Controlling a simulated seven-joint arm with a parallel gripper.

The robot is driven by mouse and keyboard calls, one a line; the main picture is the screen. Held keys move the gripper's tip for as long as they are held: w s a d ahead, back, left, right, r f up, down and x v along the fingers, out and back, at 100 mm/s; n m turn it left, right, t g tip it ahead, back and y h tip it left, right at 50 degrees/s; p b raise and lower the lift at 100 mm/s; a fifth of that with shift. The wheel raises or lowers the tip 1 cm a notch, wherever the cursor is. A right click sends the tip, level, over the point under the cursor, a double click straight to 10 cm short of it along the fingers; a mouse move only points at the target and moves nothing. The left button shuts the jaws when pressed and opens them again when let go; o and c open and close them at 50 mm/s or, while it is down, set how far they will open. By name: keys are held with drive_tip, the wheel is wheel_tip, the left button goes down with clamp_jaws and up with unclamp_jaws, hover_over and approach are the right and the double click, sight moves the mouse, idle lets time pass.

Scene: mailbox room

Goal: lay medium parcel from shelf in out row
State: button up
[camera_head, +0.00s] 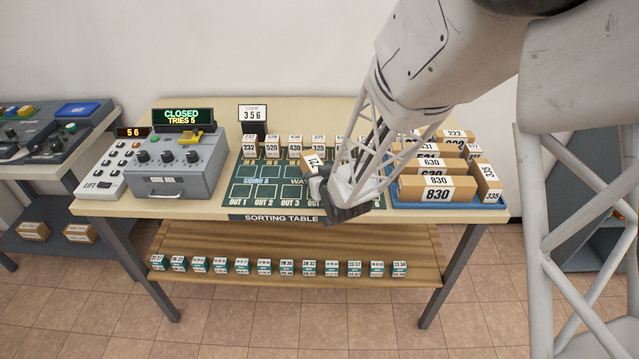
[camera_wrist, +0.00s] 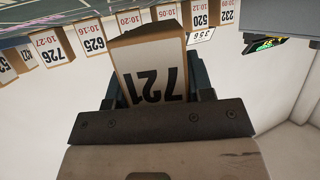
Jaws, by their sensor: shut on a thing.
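My gripper (camera_head: 322,182) is over the green sorting mat (camera_head: 240,189) on the table, right of the mat's middle. It is shut on a brown and white parcel (camera_head: 312,161), which is tilted in the head view. In the wrist view the parcel (camera_wrist: 155,72) sits between the fingers, its number 721 upside down. The out row (camera_head: 265,202) runs along the mat's front edge; OUT 1 to OUT 3 show bare. My gripper and arm hide much of the row's right part. Whether the parcel touches the mat cannot be told.
Several small numbered boxes (camera_head: 271,146) stand along the mat's back edge. A blue tray (camera_head: 440,205) of larger parcels is at the right. A grey control box (camera_head: 185,167) with a CLOSED display is at the left. Several teal-labelled boxes (camera_head: 242,266) stand on the lower shelf (camera_head: 190,240).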

drive_tip(key=shift+f, duration=1.15)
drive_tip(key=shift+f, duration=0.15)
drive_tip(key=o, duration=1.1)
drive_tip(key=shift+c, duration=0.2)
drive_tip(key=shift+s+r, duration=0.1)
drive_tip(key=shift+r, duration=0.1)
drive_tip(key=shift+s+d+r, duration=0.2)
drive_tip(key=shift+s, duration=0.15)
drive_tip(key=v, duration=1)
drive_tip(key=shift+s, duration=0.4)
drive_tip(key=shift+d+r, duration=0.1)
